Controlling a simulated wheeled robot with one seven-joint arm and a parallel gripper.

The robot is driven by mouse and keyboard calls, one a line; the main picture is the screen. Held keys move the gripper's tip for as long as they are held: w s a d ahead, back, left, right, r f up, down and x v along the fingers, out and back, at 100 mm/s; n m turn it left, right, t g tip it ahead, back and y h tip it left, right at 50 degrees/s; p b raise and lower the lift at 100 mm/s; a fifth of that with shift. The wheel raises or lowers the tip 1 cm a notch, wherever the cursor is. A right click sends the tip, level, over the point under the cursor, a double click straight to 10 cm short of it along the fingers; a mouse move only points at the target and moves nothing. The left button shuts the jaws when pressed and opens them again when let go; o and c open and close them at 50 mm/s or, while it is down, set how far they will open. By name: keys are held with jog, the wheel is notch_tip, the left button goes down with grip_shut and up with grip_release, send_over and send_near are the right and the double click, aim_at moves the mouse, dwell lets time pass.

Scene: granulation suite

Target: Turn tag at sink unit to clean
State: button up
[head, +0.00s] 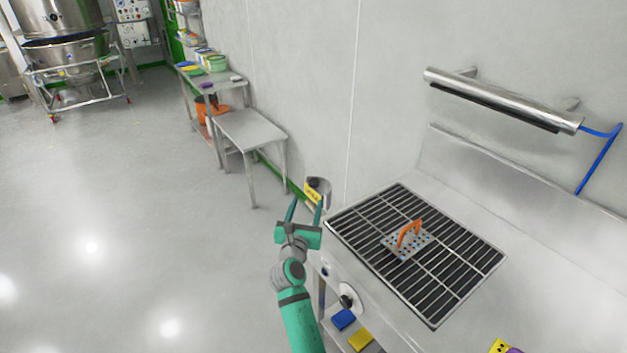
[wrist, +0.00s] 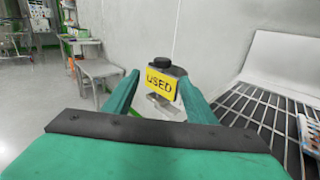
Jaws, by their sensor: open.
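The tag (wrist: 161,83) is a yellow plate with the word USED facing me in the wrist view. It sits on a grey holder with a dark round knob (wrist: 161,64) on top. In the head view the tag (head: 312,194) shows small, at the left end of the sink unit (head: 545,270). My gripper (head: 306,203) is open, its two green fingers pointing toward the tag. In the wrist view the tag appears between the fingertips (wrist: 160,92), and the fingers do not appear to touch it. I cannot tell the exact depth gap.
A black grate (head: 360,228) lies on the sink unit, with an orange-handled perforated plate (head: 409,240) on it. A steel bar (head: 500,97) is on the wall above. Blue and yellow blocks (head: 343,319) lie below.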

aim_at(313, 186)
jog(key=w, duration=0.3)
jog(key=w+d, duration=0.1)
jog(key=w, duration=0.3)
jog(key=w+d, duration=0.1)
jog(key=w, duration=0.3)
jog(key=shift+w+d+r, duration=0.1)
jog(key=shift+w+r, duration=0.15)
jog(key=shift+r, duration=0.1)
jog(key=c, duration=1)
